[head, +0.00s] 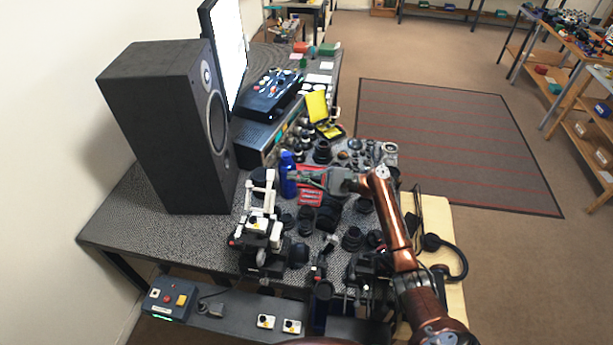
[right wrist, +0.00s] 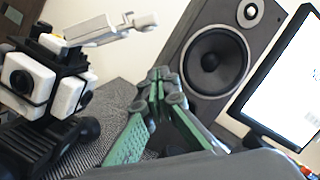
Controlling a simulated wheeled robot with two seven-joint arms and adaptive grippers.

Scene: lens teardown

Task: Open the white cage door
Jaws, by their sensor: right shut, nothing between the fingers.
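A white and black caged device (head: 257,232) stands near the left front of the bench. A white frame-like part (head: 262,186), which looks like the cage door, stands raised from its top. In the right wrist view the device (right wrist: 50,80) is at the left, and the white part (right wrist: 110,29) sticks out from its top, apart from my fingers. My right gripper (head: 296,176) reaches in from the right, to the right of the white part, with its green fingers together and empty. The fingers (right wrist: 158,76) also show closed in the right wrist view. My left gripper is not visible.
A large speaker (head: 165,125) stands at the left, beside a lit monitor (head: 226,48). A blue bottle (head: 287,172) stands close to my right fingertips. Several dark lenses (head: 327,212) crowd the bench under my right arm. A yellow case (head: 318,107) is farther back.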

